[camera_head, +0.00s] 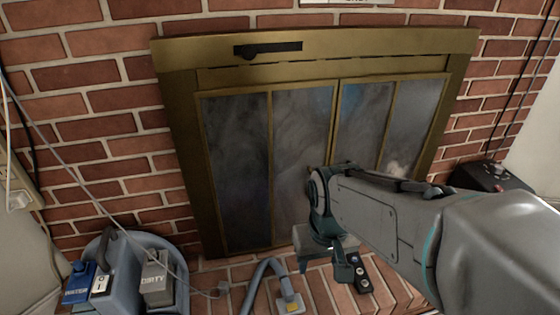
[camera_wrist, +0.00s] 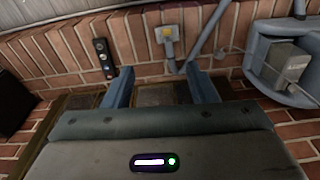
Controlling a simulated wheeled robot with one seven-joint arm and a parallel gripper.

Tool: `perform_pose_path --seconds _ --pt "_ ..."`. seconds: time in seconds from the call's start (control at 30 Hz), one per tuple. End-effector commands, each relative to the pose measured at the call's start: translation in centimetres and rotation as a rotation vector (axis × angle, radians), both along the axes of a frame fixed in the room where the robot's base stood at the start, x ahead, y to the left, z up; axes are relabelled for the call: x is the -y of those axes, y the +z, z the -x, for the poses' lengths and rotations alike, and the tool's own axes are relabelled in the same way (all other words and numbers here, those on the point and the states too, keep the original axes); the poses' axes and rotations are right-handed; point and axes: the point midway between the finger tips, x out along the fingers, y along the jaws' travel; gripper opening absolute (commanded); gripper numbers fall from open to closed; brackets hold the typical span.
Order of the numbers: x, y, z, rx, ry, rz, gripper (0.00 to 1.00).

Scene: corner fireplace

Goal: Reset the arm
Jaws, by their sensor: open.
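My arm reaches in from the right in the head view, bent down at the wrist in front of the fireplace's lower part. My gripper (camera_wrist: 162,88) shows in the wrist view with its two blue-grey fingers wide apart and nothing between them. It hangs above the brick hearth (camera_wrist: 65,70) and touches nothing that I can see. In the head view my arm hides the lower right of the fireplace, and the fingertips are hard to make out.
The brass-framed glass fireplace (camera_head: 302,140) stands closed against the brick wall. A dark remote-like device (camera_head: 360,272) and a grey hose (camera_head: 262,272) lie on the hearth. A blue-grey cleaner (camera_head: 128,275) stands at lower left, a black box (camera_head: 487,177) at right.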

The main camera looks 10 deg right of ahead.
Motion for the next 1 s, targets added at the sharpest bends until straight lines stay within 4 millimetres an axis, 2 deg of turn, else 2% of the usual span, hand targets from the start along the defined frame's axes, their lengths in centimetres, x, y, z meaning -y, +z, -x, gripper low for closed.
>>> perform_pose_path --seconds 0.03,0.4,1.0 --pt "0.2 1.6 -0.1 0.002 -0.004 0.001 0.52" --pt "1.4 12.5 -0.4 0.026 -0.036 0.006 0.52" --pt "0.6 29.9 -0.1 0.114 -0.030 0.004 0.52"
